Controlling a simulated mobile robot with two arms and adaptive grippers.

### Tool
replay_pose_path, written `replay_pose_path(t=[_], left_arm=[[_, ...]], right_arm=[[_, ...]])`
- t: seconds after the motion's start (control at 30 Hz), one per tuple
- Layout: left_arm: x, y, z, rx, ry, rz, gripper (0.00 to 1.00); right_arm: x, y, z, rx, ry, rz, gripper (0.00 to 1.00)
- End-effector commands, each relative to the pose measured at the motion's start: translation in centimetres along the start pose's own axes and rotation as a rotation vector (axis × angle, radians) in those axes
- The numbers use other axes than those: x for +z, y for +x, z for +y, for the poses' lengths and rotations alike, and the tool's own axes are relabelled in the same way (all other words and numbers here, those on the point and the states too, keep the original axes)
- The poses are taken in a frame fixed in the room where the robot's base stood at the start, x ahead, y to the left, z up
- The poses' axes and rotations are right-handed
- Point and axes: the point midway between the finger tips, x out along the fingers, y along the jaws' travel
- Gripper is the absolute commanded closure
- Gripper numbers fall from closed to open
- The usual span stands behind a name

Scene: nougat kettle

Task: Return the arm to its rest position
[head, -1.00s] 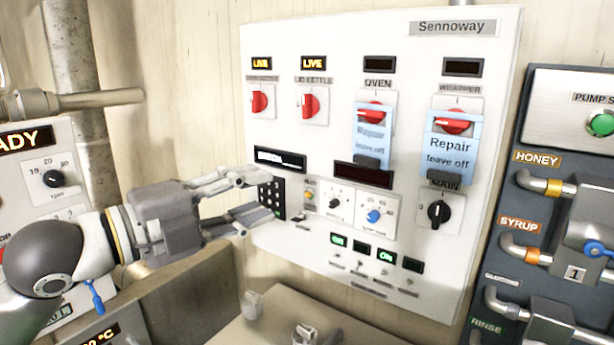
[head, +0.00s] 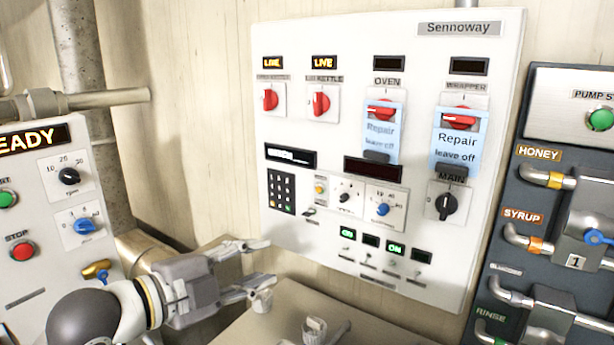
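My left gripper (head: 262,263) is in the lower middle of the head view, its arm coming in from the left. Its two fingers are spread apart with nothing between them. It is below the lower left edge of the white Sennoway panel (head: 330,225), apart from the keypad (head: 281,192). My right gripper is not clearly in view.
The panel has red switches (head: 321,104), two blue Repair tags (head: 457,141) and a black main knob (head: 446,206). A kettle control box (head: 42,183) stands at left. A dark pump panel (head: 535,100) with pipes is at right. A beige surface (head: 290,325) lies below.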

Motion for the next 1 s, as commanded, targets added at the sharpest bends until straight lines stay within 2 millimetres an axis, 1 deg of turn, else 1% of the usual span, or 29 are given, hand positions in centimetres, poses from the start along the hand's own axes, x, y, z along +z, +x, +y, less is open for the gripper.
replay_pose_path(t=[0.03, 0.07, 0.1, 0.17, 0.2, 0.27, 0.3, 0.37, 0.4, 0.47, 0.5, 0.57, 0.6, 0.67, 0.7, 0.8, 0.9, 1.0], left_arm=[[0.8, 0.2, 2.0, 0.026, -0.067, -0.026, 0.61], [1.3, 0.3, 3.2, 0.039, -0.108, -0.045, 0.61], [2.0, 0.4, 4.9, 0.058, -0.168, -0.075, 0.61], [3.1, 0.3, 7.5, 0.086, -0.262, -0.125, 0.61], [3.8, 0.2, 9.2, 0.102, -0.324, -0.161, 0.61], [4.8, -0.2, 11.9, 0.126, -0.418, -0.22, 0.61], [5.4, -0.6, 13.7, 0.142, -0.48, -0.26, 0.61], [6.2, -1.3, 16.4, 0.162, -0.573, -0.325, 0.61], [6.8, -1.8, 18.2, 0.176, -0.635, -0.371, 0.61], [7.5, -2.9, 21.0, 0.194, -0.728, -0.443, 0.61], [7.9, -3.7, 22.8, 0.204, -0.79, -0.494, 0.61], [8.3, -5.0, 25.6, 0.219, -0.881, -0.574, 0.61], [8.6, -6.1, 27.4, 0.227, -0.94, -0.63, 0.61], [9.0, -7.8, 30.1, 0.236, -1.025, -0.719, 0.61], [9.0, -9.0, 31.7, 0.241, -1.079, -0.776, 0.61], [9.1, -11.9, 35.2, 0.246, -1.191, -0.913, 0.61], [8.8, -14.6, 38.1, 0.247, -1.281, -1.037, 0.61], [8.4, -17.3, 40.5, 0.241, -1.354, -1.154, 0.61]], right_arm=[[0.1, 0.0, -0.1, -0.001, 0.0, -0.002, 0.61], [0.2, 0.0, -0.1, -0.001, 0.0, -0.003, 0.61], [0.3, 0.0, -0.2, -0.002, 0.001, -0.004, 0.61], [0.5, 0.0, -0.3, -0.004, 0.001, -0.006, 0.61], [0.5, 0.0, -0.4, -0.005, 0.001, -0.006, 0.61], [0.5, 0.0, -0.6, -0.007, 0.002, -0.006, 0.61], [0.4, 0.0, -0.7, -0.008, 0.003, -0.006, 0.61], [0.4, 0.0, -0.8, -0.009, 0.003, -0.005, 0.61], [0.4, 0.0, -0.9, -0.01, 0.003, -0.005, 0.61], [0.4, 0.0, -1.0, -0.011, 0.004, -0.005, 0.61], [0.4, 0.0, -1.1, -0.012, 0.004, -0.005, 0.61], [0.3, 0.0, -1.2, -0.014, 0.005, -0.005, 0.61], [0.3, 0.0, -1.2, -0.014, 0.005, -0.005, 0.61], [0.3, 0.0, -1.2, -0.014, 0.005, -0.005, 0.61], [0.3, 0.0, -1.2, -0.014, 0.005, -0.005, 0.61], [0.4, 0.0, -1.2, -0.014, 0.004, -0.006, 0.61], [0.4, 0.0, -1.1, -0.013, 0.004, -0.006, 0.61], [0.4, 0.0, -1.0, -0.012, 0.003, -0.006, 0.61]])
